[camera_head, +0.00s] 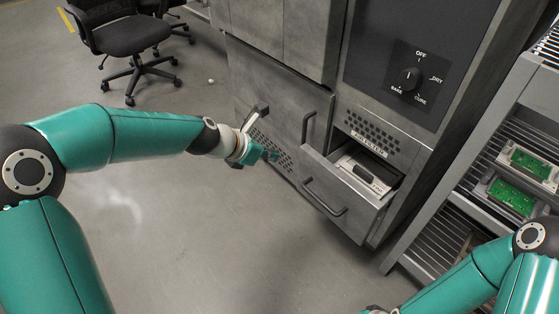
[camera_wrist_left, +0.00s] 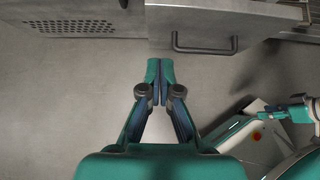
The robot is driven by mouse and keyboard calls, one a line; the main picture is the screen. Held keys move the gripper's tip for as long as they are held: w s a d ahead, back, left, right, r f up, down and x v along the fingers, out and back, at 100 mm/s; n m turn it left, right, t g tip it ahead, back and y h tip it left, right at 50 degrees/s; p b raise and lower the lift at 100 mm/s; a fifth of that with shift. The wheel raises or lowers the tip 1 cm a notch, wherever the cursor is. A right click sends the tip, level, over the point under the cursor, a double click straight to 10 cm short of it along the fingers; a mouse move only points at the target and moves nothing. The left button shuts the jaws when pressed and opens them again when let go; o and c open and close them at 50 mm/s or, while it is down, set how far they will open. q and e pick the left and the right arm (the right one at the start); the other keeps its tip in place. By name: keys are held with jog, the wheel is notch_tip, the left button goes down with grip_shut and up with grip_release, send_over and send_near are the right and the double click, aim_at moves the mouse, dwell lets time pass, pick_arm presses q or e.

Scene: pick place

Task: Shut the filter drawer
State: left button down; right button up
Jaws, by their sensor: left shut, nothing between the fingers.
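The filter drawer (camera_head: 336,200) is pulled out of the grey cabinet, below a label reading AIR FILTER (camera_head: 368,144). A dark bar handle (camera_head: 323,198) is on its front, and a pale filter part (camera_head: 362,176) lies inside. My left gripper (camera_head: 275,156) is shut and empty, left of the drawer and apart from it. In the left wrist view, its closed fingertips (camera_wrist_left: 160,68) are just below the drawer front (camera_wrist_left: 230,22), left of the handle (camera_wrist_left: 205,48). My right gripper (camera_wrist_left: 270,112) shows small at the right there; its fingers are unclear.
A closed cabinet door with a vent (camera_head: 272,150) and handle (camera_head: 308,128) stands left of the drawer. A rack with green circuit boards (camera_head: 512,196) stands at the right. An office chair (camera_head: 132,38) is at the back left. The floor before the drawer is clear.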

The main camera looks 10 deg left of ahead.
aim_at(306, 156)
pick_arm(q)
jog(key=shift+w+d+r+b+x, duration=0.25)
jog(key=shift+r+b+x, duration=0.15)
jog(key=shift+x, duration=1.55)
jog(key=shift+w+d+r+b+x, duration=0.25)
jog(key=shift+b+x, duration=0.2)
jog(key=shift+x, duration=1.5)
jog(key=shift+w+d+r+b+x, duration=0.15)
jog(key=shift+w+r+b+x, duration=0.2)
jog(key=shift+x, duration=1.6)
pick_arm(e)
notch_tip(306, 156, down, 3)
jog(key=shift+r, duration=0.1)
